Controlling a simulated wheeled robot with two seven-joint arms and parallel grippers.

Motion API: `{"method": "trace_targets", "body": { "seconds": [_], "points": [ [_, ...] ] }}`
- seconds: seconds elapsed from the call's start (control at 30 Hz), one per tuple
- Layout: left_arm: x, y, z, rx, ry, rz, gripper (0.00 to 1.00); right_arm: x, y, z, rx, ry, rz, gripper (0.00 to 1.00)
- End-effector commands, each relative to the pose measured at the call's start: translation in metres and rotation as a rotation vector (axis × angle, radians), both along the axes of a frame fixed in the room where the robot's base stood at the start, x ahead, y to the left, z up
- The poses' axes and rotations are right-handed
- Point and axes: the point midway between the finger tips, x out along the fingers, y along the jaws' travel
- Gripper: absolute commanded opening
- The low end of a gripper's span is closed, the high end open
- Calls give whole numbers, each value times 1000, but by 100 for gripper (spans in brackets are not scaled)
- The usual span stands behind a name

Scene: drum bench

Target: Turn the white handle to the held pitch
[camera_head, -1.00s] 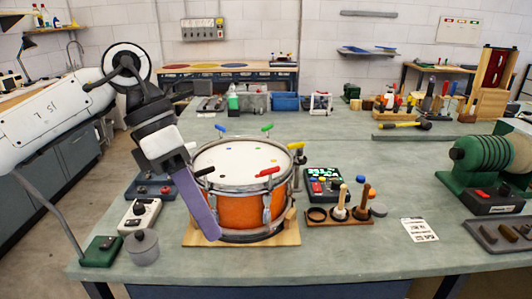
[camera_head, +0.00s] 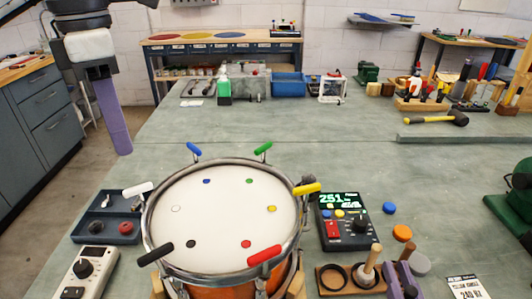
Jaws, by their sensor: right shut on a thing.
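The white handle (camera_head: 137,188) sticks out from the left rim of the orange drum (camera_head: 228,291), around a white head with coloured dots. My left gripper (camera_head: 122,150) hangs at the upper left, pointing down, well apart from the handle; its purple fingers overlap, so the gap does not show. My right gripper (camera_head: 402,281) is at the lower right, over the wooden stand (camera_head: 330,279), shut on a wooden-handled mallet, mostly hidden. The pitch meter (camera_head: 345,222) shows about 251. A card (camera_head: 467,288) reads 240 Hz.
Blue (camera_head: 194,151), green (camera_head: 263,148), yellow (camera_head: 307,188), red (camera_head: 265,256) and black (camera_head: 155,253) handles ring the drum. A control box (camera_head: 86,275) and dark tray (camera_head: 103,222) stand left. Another mallet (camera_head: 371,262) stands in the stand.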

Motion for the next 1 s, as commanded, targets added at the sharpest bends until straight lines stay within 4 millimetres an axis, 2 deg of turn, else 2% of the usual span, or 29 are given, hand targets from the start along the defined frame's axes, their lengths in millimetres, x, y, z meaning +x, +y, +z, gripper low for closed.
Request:
{"method": "trace_targets", "body": {
  "seconds": [0.3, 0.6, 0.8, 1.0],
  "points": [
    [-1, 0, -61, -1, 5, -1, 28, 0, 0, -18, 0, 0, 0, 0],
    [-1, 0, -105, 1, 3, 0, 28, 0, 0, -14, 0, 0, 0, 0],
    [0, 0, -116, -1, 1, 1, 28, 0, 0, -14, 0, 0, 0, 0],
    [0, 0, -117, -1, 1, 1, 28, 0, 0, -14, 0, 0, 0, 0]
  ]
}}
